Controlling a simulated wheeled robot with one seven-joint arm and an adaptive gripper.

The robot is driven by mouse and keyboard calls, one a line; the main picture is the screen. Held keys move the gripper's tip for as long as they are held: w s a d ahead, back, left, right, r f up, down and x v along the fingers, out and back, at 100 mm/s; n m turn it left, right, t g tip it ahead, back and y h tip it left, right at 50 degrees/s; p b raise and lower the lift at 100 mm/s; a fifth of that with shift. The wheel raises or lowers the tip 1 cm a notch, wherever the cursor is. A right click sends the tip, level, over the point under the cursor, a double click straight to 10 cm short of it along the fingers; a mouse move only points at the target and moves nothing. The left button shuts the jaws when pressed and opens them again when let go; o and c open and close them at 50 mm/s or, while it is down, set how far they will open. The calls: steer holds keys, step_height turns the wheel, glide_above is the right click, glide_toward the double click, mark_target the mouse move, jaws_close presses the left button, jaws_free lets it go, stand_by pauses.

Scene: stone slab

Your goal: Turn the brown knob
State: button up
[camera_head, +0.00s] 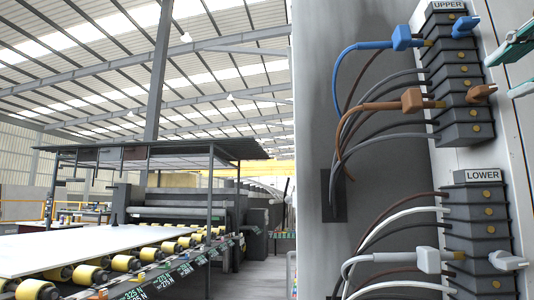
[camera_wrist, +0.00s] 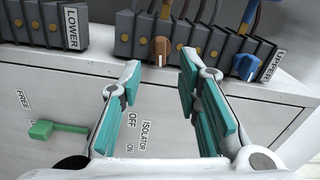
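The brown knob (camera_head: 481,93) sticks out of the right face of the block labelled UPPER (camera_head: 458,75) in the head view. In the wrist view the brown knob (camera_wrist: 161,48) stands on the front of the row of dark modules, with a pale line on its face. My gripper (camera_wrist: 160,76) is open and empty, its two teal-padded fingers apart. In that picture the knob lies between and just beyond the fingertips, and no contact shows. In the head view only part of my gripper (camera_head: 514,55) shows at the right edge, above and right of the knob.
A blue knob (camera_wrist: 246,66) sits right of the brown one. A green handle (camera_wrist: 55,129) is at lower left, beside ISOLATOR and FREE labels. The LOWER block (camera_head: 483,235) carries a grey knob (camera_head: 507,260). Cables and a brown plug (camera_head: 412,100) enter the blocks from the left.

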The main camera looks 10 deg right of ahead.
steer(key=shift+v, duration=2.75)
